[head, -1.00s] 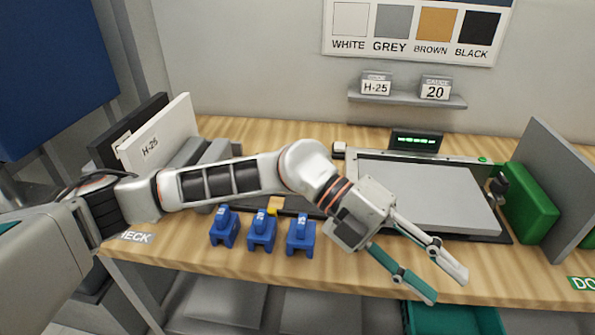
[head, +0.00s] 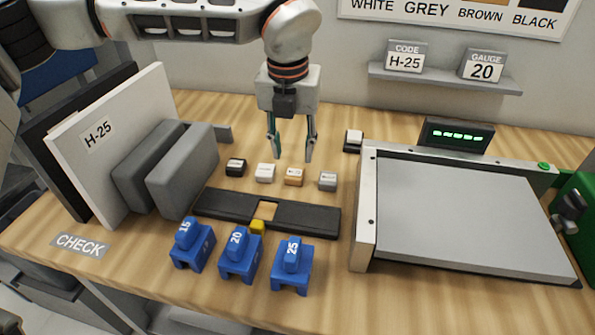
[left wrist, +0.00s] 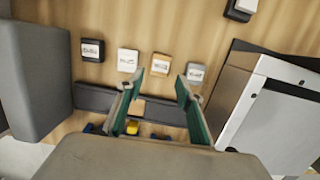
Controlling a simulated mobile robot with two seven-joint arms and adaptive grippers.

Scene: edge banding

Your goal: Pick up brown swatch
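The brown swatch (head: 293,177) is a small tan-topped block on the table, in a row between the white swatch (head: 265,172) and the grey swatch (head: 328,181); the black swatch (head: 235,167) is at the row's left end. My left gripper (head: 291,158) points down with its fingers apart, above and just behind the brown swatch, with nothing between them. In the left wrist view the brown swatch (left wrist: 161,64) shows between the open fingertips (left wrist: 158,86). My right gripper is not in view.
A black bar with a square gap (head: 218,204) lies in front of the swatches. Blue numbered blocks (head: 240,255) stand before it. Grey blocks (head: 184,174) and upright panels (head: 120,150) are left. A grey-topped machine (head: 465,215) is right. Another small white-topped block (head: 353,140) sits behind.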

